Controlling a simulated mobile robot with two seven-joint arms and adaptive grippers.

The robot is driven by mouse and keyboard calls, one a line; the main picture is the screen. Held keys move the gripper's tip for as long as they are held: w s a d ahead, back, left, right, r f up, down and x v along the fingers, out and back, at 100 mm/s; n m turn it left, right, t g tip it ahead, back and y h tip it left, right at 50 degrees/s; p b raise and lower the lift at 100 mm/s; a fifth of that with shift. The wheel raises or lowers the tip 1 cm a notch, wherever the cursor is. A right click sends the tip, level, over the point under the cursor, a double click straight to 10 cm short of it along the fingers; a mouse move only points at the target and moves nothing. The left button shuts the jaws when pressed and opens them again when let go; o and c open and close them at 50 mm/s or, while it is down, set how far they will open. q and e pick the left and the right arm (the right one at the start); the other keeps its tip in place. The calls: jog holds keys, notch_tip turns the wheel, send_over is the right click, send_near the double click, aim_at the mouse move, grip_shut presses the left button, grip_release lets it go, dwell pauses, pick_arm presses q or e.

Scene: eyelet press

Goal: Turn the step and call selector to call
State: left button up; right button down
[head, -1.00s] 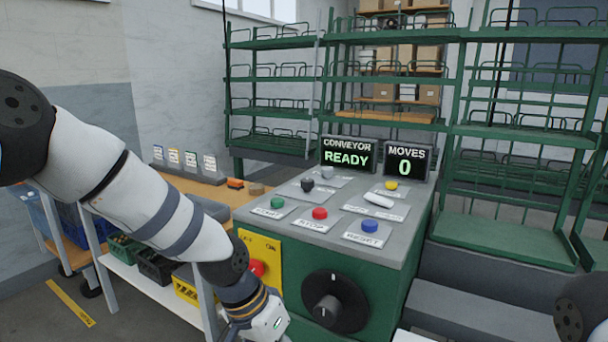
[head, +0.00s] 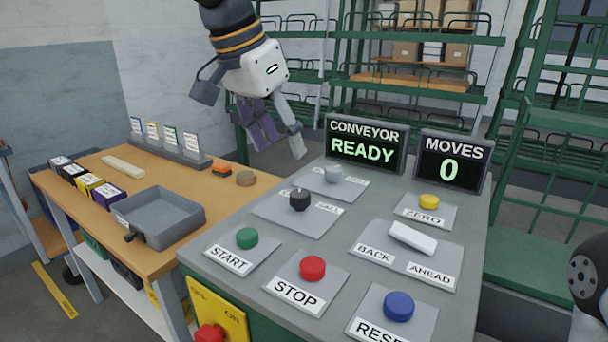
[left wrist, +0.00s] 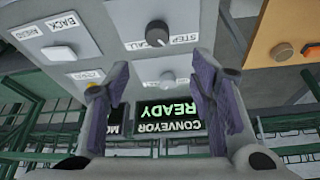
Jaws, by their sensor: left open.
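The step and call selector is a black knob (head: 300,201) on a grey plate on the console top. Its plate shows the word CALL to the right in the head view; the left wrist view shows the knob (left wrist: 158,33) with both STEP and CALL labels. The way the knob points is too small to tell. My left gripper (head: 280,142) is open and empty, above the console's back left, apart from the knob. Its two purple-padded fingers also show in the left wrist view (left wrist: 160,90), with the knob beyond them. My right gripper is out of view.
A light grey knob (head: 333,174) sits behind the selector. Green START (head: 247,238) and red STOP (head: 312,268) buttons are in front; a white rocker (head: 413,238) is right. The READY display (head: 366,145) stands at the back. A grey tray (head: 160,219) is on the wooden table.

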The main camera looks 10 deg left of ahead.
aim_at(299, 193)
pick_arm(q)
jog(key=x, duration=1.1)
jog(key=shift+s+f, duration=0.15)
jog(key=shift+s, duration=0.25)
jog(key=shift+c, duration=0.5)
jog(key=c, duration=1)
